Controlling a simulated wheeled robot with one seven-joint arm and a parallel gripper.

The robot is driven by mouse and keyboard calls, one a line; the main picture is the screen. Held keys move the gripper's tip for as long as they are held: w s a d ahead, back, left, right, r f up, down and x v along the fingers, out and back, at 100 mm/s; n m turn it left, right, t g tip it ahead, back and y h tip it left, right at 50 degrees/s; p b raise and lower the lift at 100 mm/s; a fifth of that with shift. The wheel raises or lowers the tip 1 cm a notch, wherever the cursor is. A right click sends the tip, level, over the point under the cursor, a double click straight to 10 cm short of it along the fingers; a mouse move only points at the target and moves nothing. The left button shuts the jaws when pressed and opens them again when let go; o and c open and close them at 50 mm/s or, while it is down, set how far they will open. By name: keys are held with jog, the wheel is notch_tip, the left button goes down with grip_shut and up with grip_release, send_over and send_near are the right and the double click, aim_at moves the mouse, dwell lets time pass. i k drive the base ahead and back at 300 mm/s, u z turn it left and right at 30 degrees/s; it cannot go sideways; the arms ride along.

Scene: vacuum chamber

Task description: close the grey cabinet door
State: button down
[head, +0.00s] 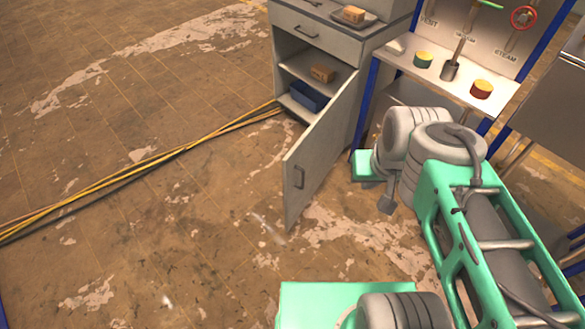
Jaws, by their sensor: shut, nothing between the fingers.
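The grey cabinet (345,47) stands at the top middle, with a drawer above an open compartment. Its grey door (322,150) stands wide open, swung out toward me from the right side of the compartment. A dark handle (298,178) sits near the door's free edge. My gripper (387,204) is to the right of the door, apart from it in the picture, low in front of the workbench. It looks small and shut, with nothing seen in it. My arm's links partly hide it.
A brown box (322,73) and a blue bin (308,96) are on the cabinet's shelves. A workbench (445,75) with coloured knobs stands to the right. Yellow cables (130,176) run across the floor to the cabinet. The floor left of the door is otherwise clear.

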aim_at(306, 166)
jog(key=u, duration=0.65)
jog(key=i, duration=0.9)
jog(key=u, duration=0.8)
